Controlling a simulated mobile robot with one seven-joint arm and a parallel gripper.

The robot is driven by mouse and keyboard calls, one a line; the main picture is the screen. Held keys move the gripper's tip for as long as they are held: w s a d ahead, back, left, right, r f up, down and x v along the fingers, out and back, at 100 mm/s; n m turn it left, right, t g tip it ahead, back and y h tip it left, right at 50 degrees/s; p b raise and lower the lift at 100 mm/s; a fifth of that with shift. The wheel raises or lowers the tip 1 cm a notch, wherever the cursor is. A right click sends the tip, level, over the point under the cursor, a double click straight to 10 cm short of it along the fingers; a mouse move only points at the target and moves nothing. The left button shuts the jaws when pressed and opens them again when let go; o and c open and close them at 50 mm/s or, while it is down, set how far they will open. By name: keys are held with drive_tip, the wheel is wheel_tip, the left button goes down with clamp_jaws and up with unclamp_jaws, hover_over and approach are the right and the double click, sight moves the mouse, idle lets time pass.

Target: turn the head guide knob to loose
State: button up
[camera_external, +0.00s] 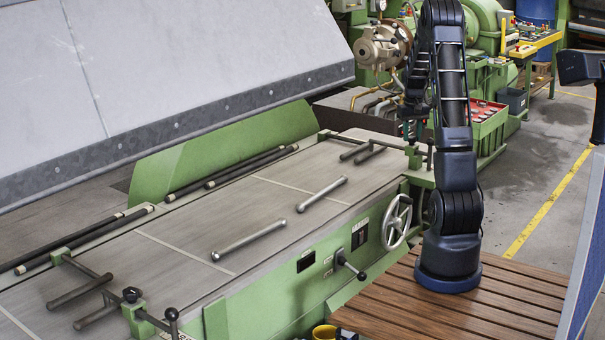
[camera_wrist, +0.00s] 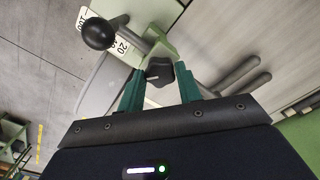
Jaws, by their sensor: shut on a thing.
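A dark knob (camera_wrist: 160,71) with a pale pointer line shows in the wrist view, on a pale green mount. My gripper (camera_wrist: 159,82) has its two green fingers on either side of the knob, shut on it. The pointer line lies roughly sideways in the picture. No loose or tight marking can be read. In the external view my gripper (camera_external: 412,130) is at the far right end of the machine bed, partly behind my arm, and the knob cannot be made out there.
In the external view, a handwheel (camera_external: 397,222) and a lever (camera_external: 347,264) are on the machine's front. Loose metal bars (camera_external: 249,240) lie on the bed.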

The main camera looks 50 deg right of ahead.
sight(412, 137)
drive_tip(key=n, duration=0.3)
drive_tip(key=shift+n, duration=2.1)
drive_tip(key=o, duration=1)
drive_tip(key=shift+r, duration=0.1)
wheel_tip(412, 137, up, 11)
drive_tip(key=shift+f, duration=0.2)
